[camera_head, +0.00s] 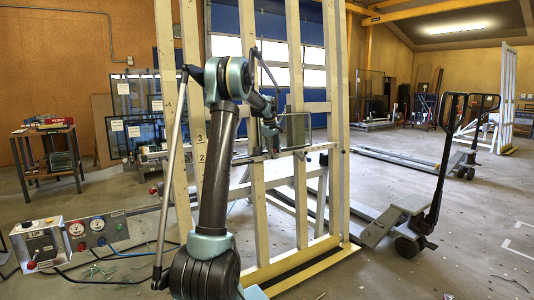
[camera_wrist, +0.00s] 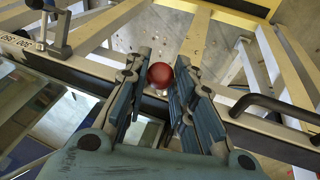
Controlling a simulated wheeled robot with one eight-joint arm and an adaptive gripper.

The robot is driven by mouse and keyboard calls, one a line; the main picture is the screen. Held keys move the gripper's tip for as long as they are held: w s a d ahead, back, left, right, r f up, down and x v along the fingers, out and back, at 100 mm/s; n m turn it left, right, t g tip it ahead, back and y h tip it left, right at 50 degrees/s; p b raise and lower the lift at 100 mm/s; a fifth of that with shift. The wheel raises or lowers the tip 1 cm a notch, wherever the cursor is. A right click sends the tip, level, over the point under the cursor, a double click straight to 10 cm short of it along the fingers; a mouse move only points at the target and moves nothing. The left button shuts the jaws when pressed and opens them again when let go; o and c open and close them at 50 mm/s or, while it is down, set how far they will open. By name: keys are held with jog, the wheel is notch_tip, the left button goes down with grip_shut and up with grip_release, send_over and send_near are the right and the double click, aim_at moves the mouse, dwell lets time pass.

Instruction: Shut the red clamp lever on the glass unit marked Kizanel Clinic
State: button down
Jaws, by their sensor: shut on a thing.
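The red ball knob (camera_wrist: 160,76) of a clamp lever shows in the wrist view, between the blue-grey fingers of my gripper (camera_wrist: 161,66). My gripper is shut on it near the fingertips. The lever's shaft and base are hidden below the knob and fingers. Panes of glass (camera_wrist: 40,115) lie left of the fingers in the wrist view. In the head view a glass unit (camera_head: 295,130) stands on the pale timber frame, beside my gripper (camera_head: 271,146), which is small and partly hidden there. No Kizanel Clinic marking is readable.
A dark rail (camera_wrist: 90,72) crosses behind the knob in the wrist view. A grey lever (camera_wrist: 60,32) is at left and a black handle (camera_wrist: 270,102) at right. In the head view, a pallet truck (camera_head: 430,190) stands right of the frame (camera_head: 302,190); a gauge panel (camera_head: 95,228) is at left.

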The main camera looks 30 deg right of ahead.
jog(key=shift+w+a+r, duration=0.1)
jog(key=shift+w+r, duration=0.1)
jog(key=shift+w, duration=0.25)
jog(key=c, duration=1.6)
grip_release()
jog(key=shift+c, duration=0.2)
jog(key=shift+s, duration=0.15)
jog(key=v, duration=1.2)
jog(key=shift+f, duration=0.1)
